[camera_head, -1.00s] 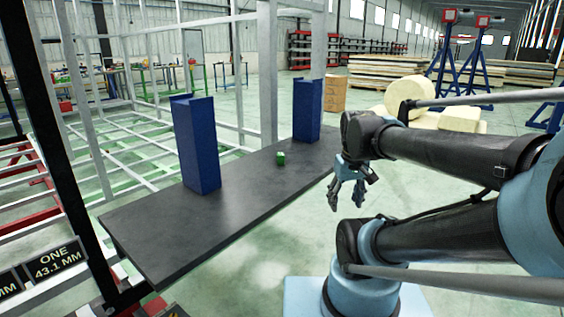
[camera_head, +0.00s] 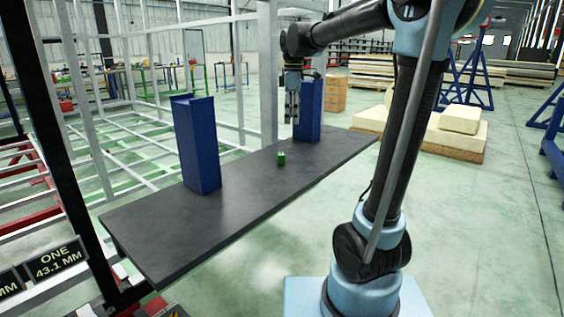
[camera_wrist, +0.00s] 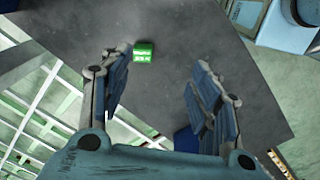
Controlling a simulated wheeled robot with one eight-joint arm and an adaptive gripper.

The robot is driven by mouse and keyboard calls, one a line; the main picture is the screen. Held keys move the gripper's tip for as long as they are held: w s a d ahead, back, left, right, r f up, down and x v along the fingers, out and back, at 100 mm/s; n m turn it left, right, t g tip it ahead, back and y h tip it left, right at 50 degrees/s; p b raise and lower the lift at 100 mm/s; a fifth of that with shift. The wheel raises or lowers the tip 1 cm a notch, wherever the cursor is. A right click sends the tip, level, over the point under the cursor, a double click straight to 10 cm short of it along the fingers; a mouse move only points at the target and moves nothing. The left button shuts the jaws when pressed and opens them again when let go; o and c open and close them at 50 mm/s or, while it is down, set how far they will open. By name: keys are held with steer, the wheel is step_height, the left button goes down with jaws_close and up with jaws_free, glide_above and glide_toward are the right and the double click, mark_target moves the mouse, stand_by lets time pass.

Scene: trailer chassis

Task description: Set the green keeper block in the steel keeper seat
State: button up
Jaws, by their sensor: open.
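The green keeper block (camera_head: 281,158) sits on the dark tabletop (camera_head: 240,200), between the two blue uprights. It also shows in the wrist view (camera_wrist: 143,51), beyond the fingertips and nearer the left finger, with small markings on its face. My gripper (camera_head: 292,112) points down above the far part of the table, in front of the right blue upright and higher than the block. In the wrist view my gripper (camera_wrist: 160,70) has its two fingers spread wide with nothing between them. I cannot make out the steel keeper seat in either view.
Tall blue uprights stand on the table, one at left (camera_head: 197,145) and one at right (camera_head: 309,108). A pale steel frame (camera_head: 268,75) rises behind the table. A sign reading 43.1 MM (camera_head: 57,259) is at lower left. The near tabletop is clear.

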mark_target(281, 154)
steer(key=w+a+n, duration=0.2)
steer(key=w+a, duration=0.2)
steer(key=f, duration=1.6)
steer(key=shift+s+a, duration=0.1)
steer(key=shift+s, duration=0.15)
steer(key=c, duration=1.3)
step_height(281, 154, up, 10)
